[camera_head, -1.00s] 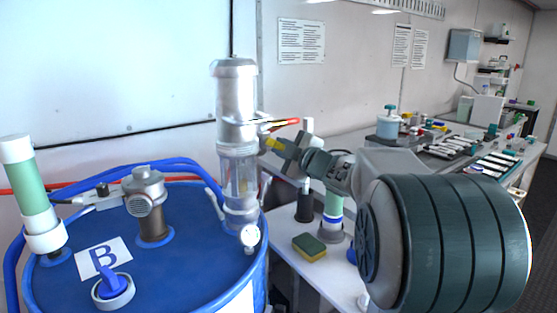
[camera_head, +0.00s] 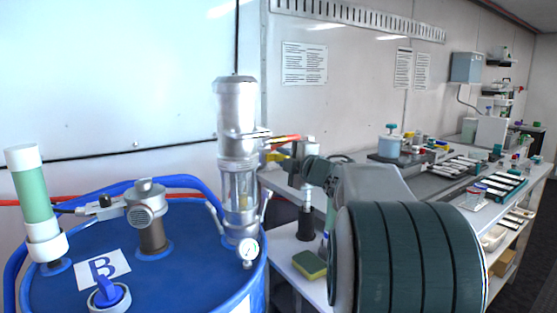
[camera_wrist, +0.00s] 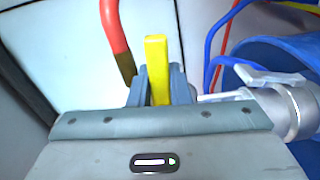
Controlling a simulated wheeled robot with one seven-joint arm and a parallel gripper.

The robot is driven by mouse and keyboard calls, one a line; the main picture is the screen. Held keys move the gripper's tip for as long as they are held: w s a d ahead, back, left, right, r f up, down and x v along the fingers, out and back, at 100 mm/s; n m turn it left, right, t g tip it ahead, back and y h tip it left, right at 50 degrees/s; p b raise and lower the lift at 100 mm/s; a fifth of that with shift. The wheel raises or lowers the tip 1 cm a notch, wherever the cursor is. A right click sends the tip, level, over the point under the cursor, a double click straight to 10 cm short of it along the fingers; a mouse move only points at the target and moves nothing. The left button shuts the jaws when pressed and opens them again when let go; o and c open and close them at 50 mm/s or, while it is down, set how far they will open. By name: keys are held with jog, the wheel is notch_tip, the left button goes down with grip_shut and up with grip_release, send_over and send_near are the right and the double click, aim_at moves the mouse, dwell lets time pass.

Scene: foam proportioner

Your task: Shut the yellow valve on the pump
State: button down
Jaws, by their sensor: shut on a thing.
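The pump (camera_head: 237,115) is a silver upright cylinder with a clear lower section, standing on the blue drum at the centre left. The yellow valve (camera_head: 274,157) shows at the pump's right side, just below a red handle (camera_head: 286,138). In the wrist view, the yellow valve handle (camera_wrist: 156,60) stands upright between the fingers of my gripper (camera_wrist: 162,88), which is shut on it. In the head view, my gripper (camera_head: 290,162) reaches the valve from the right and partly hides it. The valve's body and its joint with the pump are mostly hidden.
A bench (camera_head: 290,250) with a sponge (camera_head: 309,265) is on the right. A red hose (camera_wrist: 114,35) runs close to my fingers.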

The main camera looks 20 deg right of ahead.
jog(key=shift+f, duration=0.1)
jog(key=c, duration=1.6)
grip_release()
jog(key=shift+s, duration=0.1)
jog(key=s+d, duration=0.1)
jog(key=s, duration=0.8)
jog(key=s+d, duration=0.1)
jog(key=s, duration=0.3)
jog(key=shift+s+d, duration=0.2)
jog(key=shift+d, duration=0.1)
